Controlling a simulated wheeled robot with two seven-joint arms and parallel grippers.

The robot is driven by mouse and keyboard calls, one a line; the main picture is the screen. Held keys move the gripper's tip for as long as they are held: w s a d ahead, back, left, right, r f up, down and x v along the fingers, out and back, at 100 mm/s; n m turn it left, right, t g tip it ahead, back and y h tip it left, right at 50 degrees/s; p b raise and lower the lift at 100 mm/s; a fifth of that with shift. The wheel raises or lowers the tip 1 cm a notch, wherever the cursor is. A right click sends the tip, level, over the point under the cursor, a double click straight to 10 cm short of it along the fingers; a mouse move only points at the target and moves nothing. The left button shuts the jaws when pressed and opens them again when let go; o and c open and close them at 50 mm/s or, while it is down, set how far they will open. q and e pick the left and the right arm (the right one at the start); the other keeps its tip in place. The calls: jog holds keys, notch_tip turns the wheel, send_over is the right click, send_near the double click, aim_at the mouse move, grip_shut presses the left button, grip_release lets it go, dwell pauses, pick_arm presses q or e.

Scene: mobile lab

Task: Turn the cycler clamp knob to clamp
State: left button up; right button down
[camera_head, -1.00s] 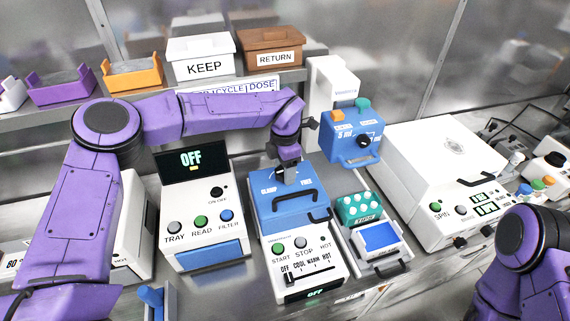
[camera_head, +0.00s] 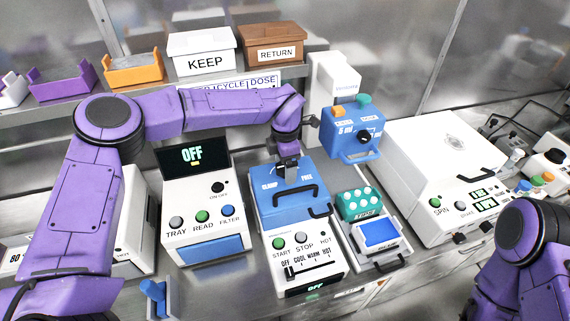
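The cycler (camera_head: 302,262) is a white box with a blue lid (camera_head: 278,211) marked CLAMP on the left and FREE on the right. Its front has START and STOP buttons and an OFF–COOL–WARM–HOT slider. My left gripper (camera_head: 291,178) points down onto the top of the lid, between the two words. The clamp knob there is mostly hidden by the gripper, so I cannot tell its position or whether the fingers are closed on it. A black handle (camera_head: 296,195) lies just in front. My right arm (camera_head: 525,245) shows at the lower right; its gripper is out of view.
A reader (camera_head: 200,225) with an OFF screen stands left of the cycler. A green tip rack (camera_head: 361,204) and a blue-screened tray stand right. A blue dosing unit (camera_head: 352,135) hangs close to my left wrist. A white centrifuge (camera_head: 440,170) is farther right.

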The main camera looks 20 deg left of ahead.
pick_arm(q)
jog(key=shift+r, duration=0.1)
jog(key=shift+r, duration=0.3)
notch_tip(320, 180, up, 9)
jog(key=b, duration=0.3)
jog(key=shift+f, duration=0.15)
jog(key=shift+r, duration=0.55)
